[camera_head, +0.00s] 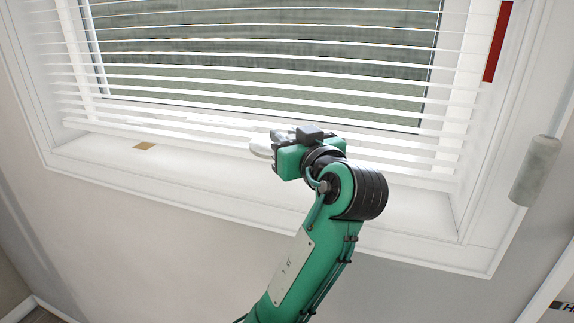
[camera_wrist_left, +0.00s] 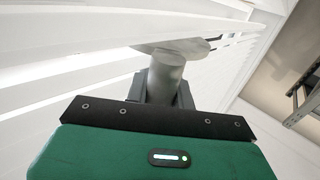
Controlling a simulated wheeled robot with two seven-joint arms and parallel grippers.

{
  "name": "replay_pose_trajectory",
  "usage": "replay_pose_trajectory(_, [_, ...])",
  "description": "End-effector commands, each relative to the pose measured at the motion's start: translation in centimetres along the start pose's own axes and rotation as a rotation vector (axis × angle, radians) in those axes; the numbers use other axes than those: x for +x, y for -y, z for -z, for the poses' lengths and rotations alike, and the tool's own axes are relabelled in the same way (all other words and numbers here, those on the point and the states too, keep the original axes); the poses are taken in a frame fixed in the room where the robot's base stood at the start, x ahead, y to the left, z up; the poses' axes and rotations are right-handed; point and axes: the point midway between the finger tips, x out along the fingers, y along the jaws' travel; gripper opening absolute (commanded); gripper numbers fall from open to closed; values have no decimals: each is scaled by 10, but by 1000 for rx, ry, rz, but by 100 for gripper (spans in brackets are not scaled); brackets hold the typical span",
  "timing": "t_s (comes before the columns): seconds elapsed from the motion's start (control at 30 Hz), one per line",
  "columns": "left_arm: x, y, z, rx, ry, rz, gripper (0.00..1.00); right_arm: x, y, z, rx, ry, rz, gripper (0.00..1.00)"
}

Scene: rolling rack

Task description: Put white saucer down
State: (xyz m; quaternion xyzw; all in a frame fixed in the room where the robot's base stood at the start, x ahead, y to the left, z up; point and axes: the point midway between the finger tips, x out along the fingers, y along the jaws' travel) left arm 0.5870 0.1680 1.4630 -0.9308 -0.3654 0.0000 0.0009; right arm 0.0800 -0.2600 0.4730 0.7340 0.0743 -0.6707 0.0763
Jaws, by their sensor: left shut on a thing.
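The white saucer (camera_wrist_left: 200,46) shows in the left wrist view as a pale, flat rounded shape beyond a grey cylindrical piece (camera_wrist_left: 166,75). I cannot tell if this piece belongs to the saucer. My left gripper (camera_wrist_left: 163,90) is shut on the saucer, its dark fingers either side of the grey piece. In the head view the left gripper (camera_head: 276,148) is over the window sill, close to the blinds. A pale rounded edge of the saucer (camera_head: 261,149) shows at its left; the rest is hidden by the gripper. My right gripper is not in view.
White blinds (camera_head: 250,60) hang right behind the gripper. The white window sill (camera_head: 205,160) is clear apart from a small tan square (camera_head: 145,146) at the left. A grey cylinder (camera_head: 537,170) is at the right, with a red strip (camera_head: 497,42) above it.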

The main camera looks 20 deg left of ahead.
Motion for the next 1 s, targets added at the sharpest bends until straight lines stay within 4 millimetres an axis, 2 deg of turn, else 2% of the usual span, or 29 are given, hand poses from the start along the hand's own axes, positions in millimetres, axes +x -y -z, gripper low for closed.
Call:
replay_pose_trajectory(0.13, [0,0,-22,4,0,1,0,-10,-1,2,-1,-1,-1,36])
replay_pose_trajectory(0.37, [0,0,-40,3,0,1,0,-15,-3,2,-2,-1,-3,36])
replay_pose_trajectory(0.6, [0,0,-70,3,0,1,0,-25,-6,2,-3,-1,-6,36])
replay_pose_trajectory(1.0, [0,0,-78,-1,0,1,0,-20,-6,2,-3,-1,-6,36])
